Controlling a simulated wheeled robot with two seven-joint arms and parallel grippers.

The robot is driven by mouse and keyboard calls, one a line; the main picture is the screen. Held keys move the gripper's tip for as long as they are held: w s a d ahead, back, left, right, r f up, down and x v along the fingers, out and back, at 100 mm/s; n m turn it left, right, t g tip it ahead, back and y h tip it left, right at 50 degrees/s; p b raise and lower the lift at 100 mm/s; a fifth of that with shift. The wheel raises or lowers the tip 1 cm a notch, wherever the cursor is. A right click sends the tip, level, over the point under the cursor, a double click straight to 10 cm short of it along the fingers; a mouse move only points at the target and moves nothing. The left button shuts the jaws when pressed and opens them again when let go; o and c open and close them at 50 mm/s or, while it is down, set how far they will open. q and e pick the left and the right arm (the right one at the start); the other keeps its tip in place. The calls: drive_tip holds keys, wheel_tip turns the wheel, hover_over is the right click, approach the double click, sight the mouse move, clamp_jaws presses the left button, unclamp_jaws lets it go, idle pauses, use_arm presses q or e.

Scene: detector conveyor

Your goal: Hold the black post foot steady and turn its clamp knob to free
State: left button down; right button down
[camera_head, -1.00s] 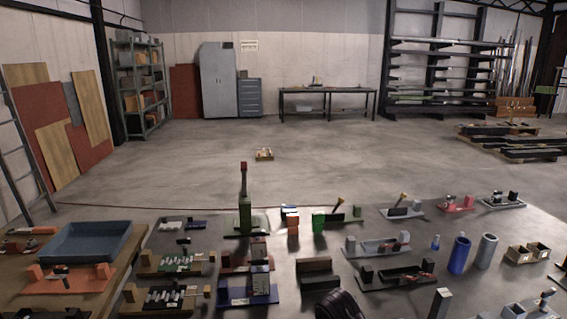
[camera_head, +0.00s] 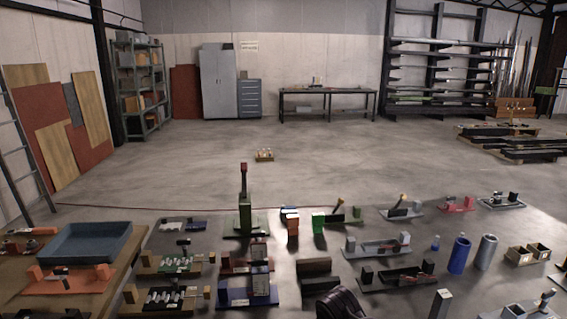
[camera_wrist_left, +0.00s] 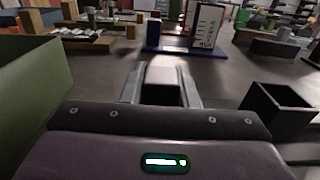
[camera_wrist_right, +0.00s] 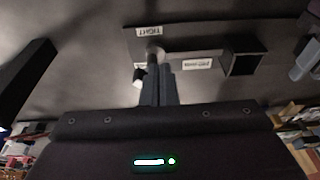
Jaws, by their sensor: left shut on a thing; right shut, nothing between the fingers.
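In the left wrist view my left gripper (camera_wrist_left: 163,88) is shut on a small block, apparently the black post foot (camera_wrist_left: 162,95). Its near face is dark and its top is pale with glare. In the right wrist view my right gripper (camera_wrist_right: 159,84) is shut and empty. Its fingertips are at the clamp knob (camera_wrist_right: 153,54), on a dark plate (camera_wrist_right: 195,38) with a label reading TIGHT; contact cannot be told. A white piece (camera_wrist_right: 138,77) shows beside the fingers. In the head view a dark rounded part of my arm shows at the bottom; neither set of fingertips can be made out.
A blue fixture (camera_wrist_left: 178,46) with a white labelled panel stands beyond my left gripper. A green wall (camera_wrist_left: 30,75) is close on its left and a dark open box (camera_wrist_left: 280,108) on its right. Many fixtures and blue cylinders (camera_head: 459,254) crowd the head view.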

drive_tip(key=shift+s+d, duration=0.1)
drive_tip(key=shift+d, duration=0.2)
drive_tip(key=shift+d, duration=0.5)
drive_tip(key=shift+w+d, duration=0.25)
drive_tip(key=shift+d, duration=0.25)
drive_tip(key=shift+s, duration=0.1)
